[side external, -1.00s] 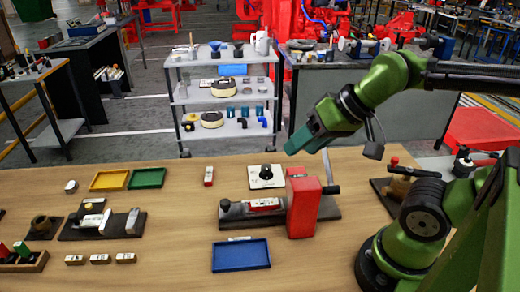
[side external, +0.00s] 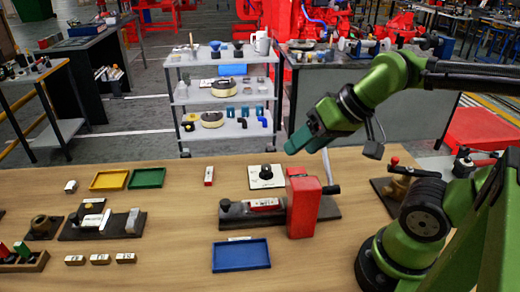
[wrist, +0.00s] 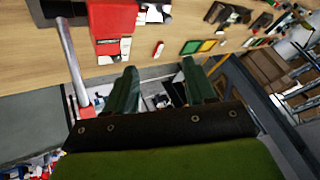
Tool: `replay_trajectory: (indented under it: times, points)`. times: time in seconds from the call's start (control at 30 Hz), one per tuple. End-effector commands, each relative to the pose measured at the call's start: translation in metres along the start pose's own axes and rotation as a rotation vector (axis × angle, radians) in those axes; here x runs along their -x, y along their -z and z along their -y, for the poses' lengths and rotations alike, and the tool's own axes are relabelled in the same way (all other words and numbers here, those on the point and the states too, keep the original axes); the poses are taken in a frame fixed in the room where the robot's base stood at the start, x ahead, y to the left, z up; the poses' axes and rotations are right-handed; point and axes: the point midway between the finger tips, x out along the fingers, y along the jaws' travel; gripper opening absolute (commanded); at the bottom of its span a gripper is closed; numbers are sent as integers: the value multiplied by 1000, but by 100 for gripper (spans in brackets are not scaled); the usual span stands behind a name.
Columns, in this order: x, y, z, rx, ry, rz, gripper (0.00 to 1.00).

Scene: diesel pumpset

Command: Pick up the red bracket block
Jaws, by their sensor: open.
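A small red block with a pale label (side external: 208,176) lies on the wooden table, right of the green tray; I take it as the red bracket block. It also shows in the wrist view (wrist: 159,49), beyond my fingertips. My gripper (side external: 298,143) is raised above the table's far edge, to the right of the small block and apart from it. In the wrist view my gripper (wrist: 160,72) has its two green fingers wide apart with nothing between them.
A large red housing (side external: 303,205) with a lever stands on a dark base right of centre. A white plate with a black knob (side external: 267,176) lies behind it. A blue tray (side external: 241,256), yellow tray (side external: 108,181) and green tray (side external: 147,178) lie on the table. Bare wood surrounds the small block.

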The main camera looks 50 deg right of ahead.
Motion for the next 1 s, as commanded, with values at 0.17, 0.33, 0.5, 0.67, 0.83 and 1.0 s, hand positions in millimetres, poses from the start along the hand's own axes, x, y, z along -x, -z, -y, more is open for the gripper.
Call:
replay_trajectory:
  times: [0.17,0.33,0.5,0.67,0.83,1.0]
  points:
    - [0,0,0,0,0,0,55]
    - [0,0,0,0,0,0,55]
    - [0,0,0,0,0,0,55]
    - [-2,-1,1,4,0,11,55]
    - [-21,1,3,6,-27,99,55]
    - [-49,15,6,-297,-150,238,55]
